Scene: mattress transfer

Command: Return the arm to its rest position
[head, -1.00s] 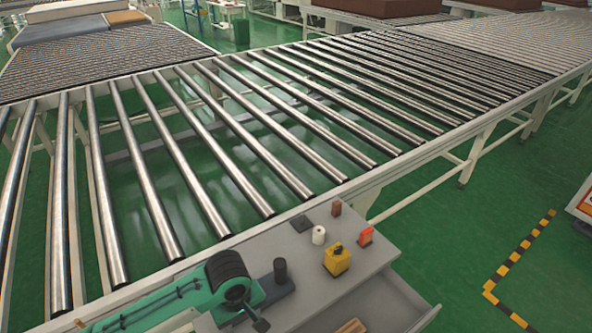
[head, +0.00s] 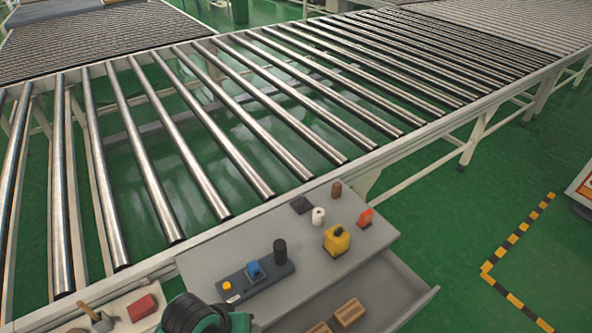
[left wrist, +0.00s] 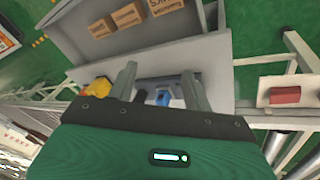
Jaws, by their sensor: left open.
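My green left arm (head: 205,318) shows only at the bottom edge of the head view, as a black ribbed joint and a green housing. Its gripper is out of that view. In the left wrist view my left gripper (left wrist: 158,72) is open, with its two grey fingers apart and nothing held between them. A blue knob (left wrist: 163,97) shows beyond the gap between the fingers. The same blue knob (head: 254,270) sits on a dark control box (head: 238,288) on the grey workbench (head: 205,262), apart from the arm. My right gripper is in neither view.
The bench carries a yellow item (head: 336,241), a white roll (head: 318,217) and an orange-red item (head: 365,218). Its open drawer (head: 400,305) holds wooden blocks (head: 349,312). A red block (head: 141,307) lies at lower left. A roller conveyor (head: 200,165) runs behind; green floor lies right.

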